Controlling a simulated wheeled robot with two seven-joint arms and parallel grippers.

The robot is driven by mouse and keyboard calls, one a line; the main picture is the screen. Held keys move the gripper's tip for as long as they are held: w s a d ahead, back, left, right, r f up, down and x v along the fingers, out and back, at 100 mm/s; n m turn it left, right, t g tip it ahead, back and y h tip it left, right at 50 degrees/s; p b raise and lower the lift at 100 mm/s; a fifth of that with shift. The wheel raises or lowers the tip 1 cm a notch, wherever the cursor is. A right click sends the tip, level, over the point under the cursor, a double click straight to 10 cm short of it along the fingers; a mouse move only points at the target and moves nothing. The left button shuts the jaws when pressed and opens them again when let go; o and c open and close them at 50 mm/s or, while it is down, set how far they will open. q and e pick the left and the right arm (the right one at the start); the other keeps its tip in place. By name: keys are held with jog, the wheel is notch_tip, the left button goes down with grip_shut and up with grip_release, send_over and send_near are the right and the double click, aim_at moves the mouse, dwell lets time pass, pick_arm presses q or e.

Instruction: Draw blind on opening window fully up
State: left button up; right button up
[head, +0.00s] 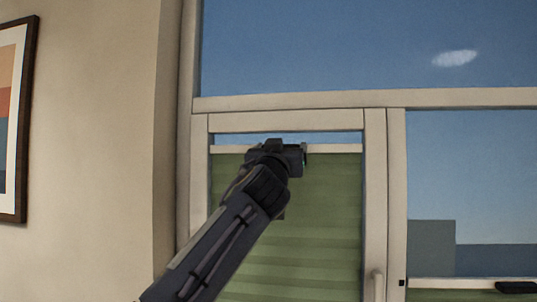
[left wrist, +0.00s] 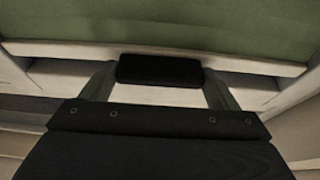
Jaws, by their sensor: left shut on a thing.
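The green pleated blind (head: 325,215) covers most of the opening window, hanging below a cream rail (head: 335,149). The rail sits close under the top of the window frame, with a thin strip of sky (head: 335,138) above it. My left gripper (head: 292,157) is at the rail and hides part of it. In the left wrist view, the gripper's fingers are shut on a black handle (left wrist: 160,69) on the rail (left wrist: 260,65), with the green fabric (left wrist: 160,22) beyond. My right gripper is not in view.
The window frame (head: 375,180) has a lever handle (head: 377,285) low on its right side. A neighbouring pane at right has a lowered green blind (head: 445,295) with a black handle (head: 516,287). A framed picture (head: 14,120) hangs on the left wall.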

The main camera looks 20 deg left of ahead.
pick_arm(q)
jog(key=shift+s+a+r, duration=0.1)
jog(key=shift+s+r, duration=0.1)
jog(key=shift+r, duration=0.15)
jog(key=o, duration=1.3)
jog(key=shift+w+f, duration=0.1)
jog(key=shift+w, duration=0.05)
jog(key=shift+f, duration=0.1)
jog(key=b+v, duration=0.5)
jog(key=v, duration=0.2)
jog(key=shift+s+b, duration=0.3)
jog(key=shift+s, duration=0.1)
jog(key=shift+f, duration=0.1)
